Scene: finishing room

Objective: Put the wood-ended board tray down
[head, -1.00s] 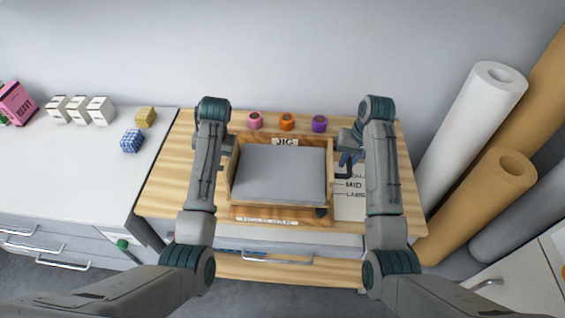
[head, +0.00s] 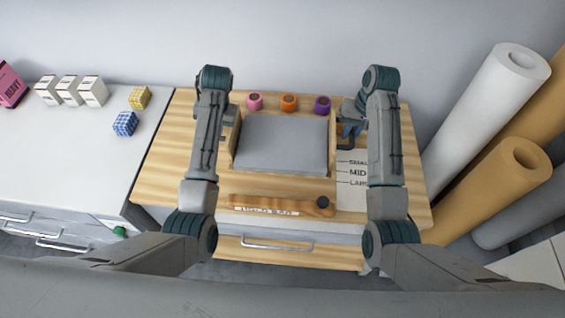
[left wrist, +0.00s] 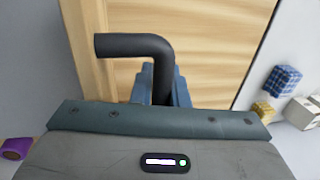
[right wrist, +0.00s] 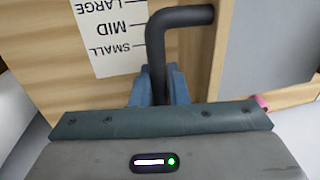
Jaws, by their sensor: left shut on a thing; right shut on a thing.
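The wood-ended board tray (head: 281,144) has a grey board between pale wooden ends, with a black bent handle at each end. It is over the back middle of the wooden worktop; I cannot tell whether it touches it. My left gripper (head: 236,135) is shut on the left handle, seen in the left wrist view (left wrist: 130,45). My right gripper (head: 350,130) is shut on the right handle, seen in the right wrist view (right wrist: 182,18). The fingers partly hide both handles. The tray looks about level.
A brown labelled strip (head: 270,206) with a dark knob lies in front of the tray. Pink (head: 255,101), orange (head: 288,102) and purple (head: 322,104) rolls stand behind it. A size sheet (head: 353,190) lies right. Bare worktop (head: 165,170) shows left.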

